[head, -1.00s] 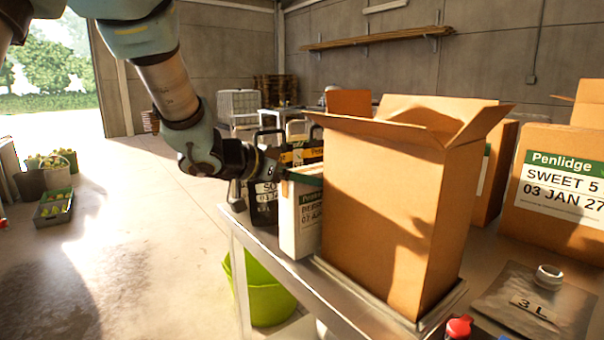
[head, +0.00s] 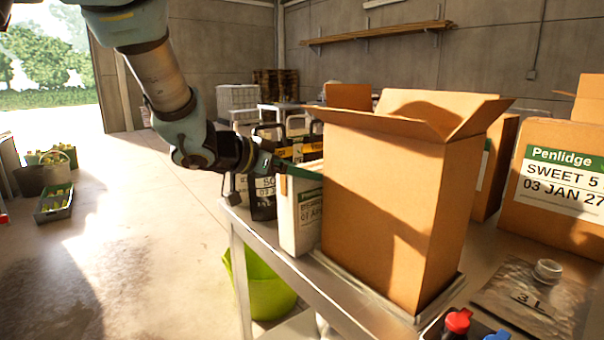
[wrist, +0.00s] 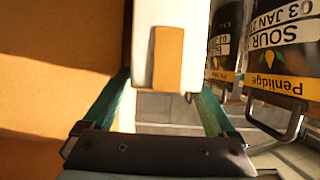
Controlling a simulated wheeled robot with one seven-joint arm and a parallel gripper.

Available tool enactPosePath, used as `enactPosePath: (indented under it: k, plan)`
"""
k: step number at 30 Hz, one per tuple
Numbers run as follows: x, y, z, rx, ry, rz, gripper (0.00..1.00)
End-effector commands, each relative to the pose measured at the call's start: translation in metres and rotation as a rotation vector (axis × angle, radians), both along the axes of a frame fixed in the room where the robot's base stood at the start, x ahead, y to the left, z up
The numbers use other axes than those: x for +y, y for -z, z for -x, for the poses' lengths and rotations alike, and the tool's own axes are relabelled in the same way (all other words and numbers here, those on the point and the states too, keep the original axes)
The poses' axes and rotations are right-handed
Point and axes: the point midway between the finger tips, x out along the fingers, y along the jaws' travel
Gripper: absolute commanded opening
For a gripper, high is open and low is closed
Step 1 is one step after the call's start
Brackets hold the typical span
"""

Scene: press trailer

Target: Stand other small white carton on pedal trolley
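A small white carton (head: 289,218) with a green-topped Penlidge label stands upright near the left edge of a metal-topped table, left of a tall open brown box. In the wrist view the white carton (wrist: 145,50) lies between my fingers, with a tan patch on its face. My gripper (head: 300,172) reaches in from the left at the height of the carton's top. In the wrist view its green fingers (wrist: 163,85) are spread wide, one on each side of the carton. Contact is hard to judge. The far finger is hidden in the head view.
The tall open brown box (head: 385,205) stands close to the carton's right. Dark Penlidge containers (head: 263,198) with handles stand behind it. A lime bucket (head: 262,285) is below the table edge. A clear 3 L pouch (head: 535,300) lies at right.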

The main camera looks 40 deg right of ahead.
Motion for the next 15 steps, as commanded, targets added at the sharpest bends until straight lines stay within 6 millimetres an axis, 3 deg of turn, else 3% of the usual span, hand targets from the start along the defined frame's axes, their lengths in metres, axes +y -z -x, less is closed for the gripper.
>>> enactPosePath:
  k: [9, 15]
  plan:
    - [0.064, -0.027, -0.005, -0.002, -0.005, 0.003, 0.90]
    - [0.092, -0.038, -0.006, 0.000, -0.003, 0.002, 0.90]
